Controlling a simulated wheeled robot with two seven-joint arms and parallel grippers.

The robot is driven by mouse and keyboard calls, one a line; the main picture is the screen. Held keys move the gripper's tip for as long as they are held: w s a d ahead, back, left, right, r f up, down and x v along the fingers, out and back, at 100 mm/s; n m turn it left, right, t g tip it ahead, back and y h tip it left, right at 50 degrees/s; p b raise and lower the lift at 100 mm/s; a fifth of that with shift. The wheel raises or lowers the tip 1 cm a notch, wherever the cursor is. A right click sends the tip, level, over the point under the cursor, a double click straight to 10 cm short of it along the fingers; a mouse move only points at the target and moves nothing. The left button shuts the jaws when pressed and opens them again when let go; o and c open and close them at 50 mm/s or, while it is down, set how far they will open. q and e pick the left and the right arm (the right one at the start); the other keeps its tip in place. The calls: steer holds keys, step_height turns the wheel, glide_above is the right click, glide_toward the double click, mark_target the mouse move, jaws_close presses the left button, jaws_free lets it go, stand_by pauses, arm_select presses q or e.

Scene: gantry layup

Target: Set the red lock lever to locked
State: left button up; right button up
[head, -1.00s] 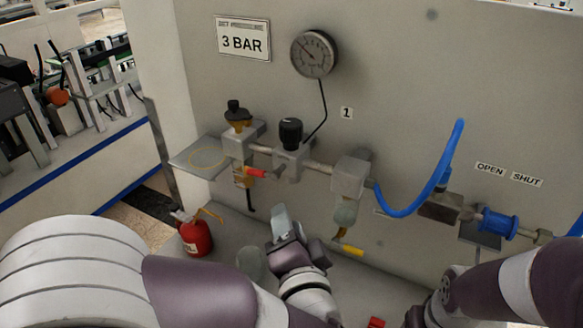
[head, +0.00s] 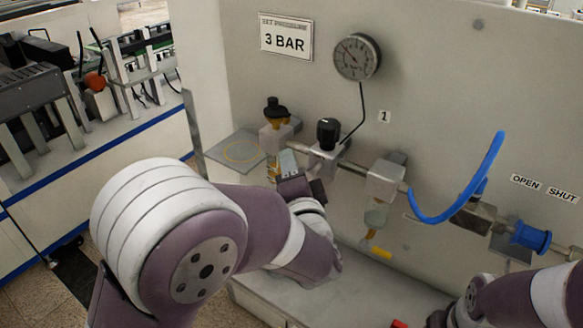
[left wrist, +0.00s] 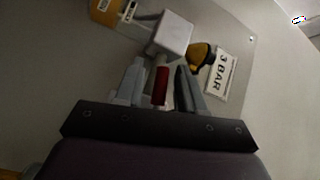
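The red lock lever (left wrist: 160,86) shows in the left wrist view as a short red bar below a pale valve block (left wrist: 173,36). My left gripper (left wrist: 159,82) is open, with one finger on each side of the lever. I see a gap at the right finger; contact at the left finger I cannot tell. In the head view the left gripper (head: 288,165) is at the wall, just below the leftmost valve block (head: 277,138), and hides the lever. My right arm enters at the lower right; its gripper (head: 440,318) is mostly cut off.
A black regulator knob (head: 328,133) and a filter block (head: 386,180) stand to the right on the pipe. A pressure gauge (head: 357,57), a 3 BAR sign (head: 286,39) and a blue hose (head: 440,217) are on the wall. A ringed plate (head: 238,153) juts out at left.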

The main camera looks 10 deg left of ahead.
arm_select(q)
jaws_close()
